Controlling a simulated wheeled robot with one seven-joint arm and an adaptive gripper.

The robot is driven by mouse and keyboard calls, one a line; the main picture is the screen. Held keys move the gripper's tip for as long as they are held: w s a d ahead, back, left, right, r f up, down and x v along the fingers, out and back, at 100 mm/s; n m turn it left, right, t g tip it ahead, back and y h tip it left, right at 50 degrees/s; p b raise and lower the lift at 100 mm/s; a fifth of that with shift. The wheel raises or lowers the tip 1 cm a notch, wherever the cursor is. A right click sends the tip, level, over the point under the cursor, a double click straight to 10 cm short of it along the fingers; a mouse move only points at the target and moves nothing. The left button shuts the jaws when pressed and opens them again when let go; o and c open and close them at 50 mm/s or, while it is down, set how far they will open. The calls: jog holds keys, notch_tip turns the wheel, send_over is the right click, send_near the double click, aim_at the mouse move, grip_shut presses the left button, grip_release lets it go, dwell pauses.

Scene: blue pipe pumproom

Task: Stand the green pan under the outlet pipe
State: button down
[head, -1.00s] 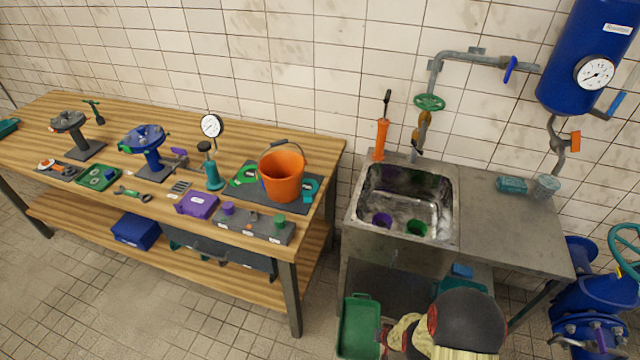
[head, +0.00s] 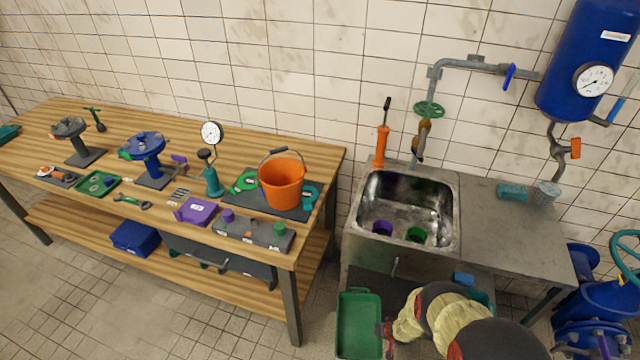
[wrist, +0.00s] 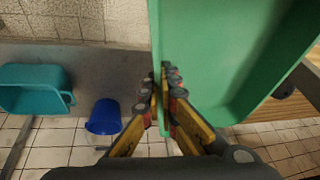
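The green pan (head: 360,326) is a rectangular tray in front of the sink's left side, low in the head view. It fills the upper right of the wrist view (wrist: 225,60). My gripper (wrist: 166,92) is shut on the pan's rim; in the head view its fingers show only partly at the pan's right edge. The grey wall pipe (head: 462,62) runs from the blue tank and bends down above the sink, with a green handwheel on it. Its lower end is by an orange-brown fitting (head: 423,135). The floor under the pan is hidden.
The metal sink (head: 352,212) holds a purple and a green cup. A teal bin (wrist: 36,90) and a blue bucket (wrist: 104,117) are left of the pan in the wrist view. The wooden workbench (head: 317,165) stands to the left, with an orange bucket (head: 283,186) on it.

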jog(key=w+a+r, duration=0.1)
jog(key=a+r, duration=0.1)
jog(key=r, duration=1.7)
jog(key=w+a+r+n+b, duration=0.1)
jog(key=a+r, duration=0.1)
jog(key=r, duration=1.7)
jog(key=shift+a+r+y+b, duration=0.2)
jog(key=shift+r+y+b, duration=0.05)
jog(key=shift+y+b, duration=0.05)
jog(key=shift+s, duration=0.1)
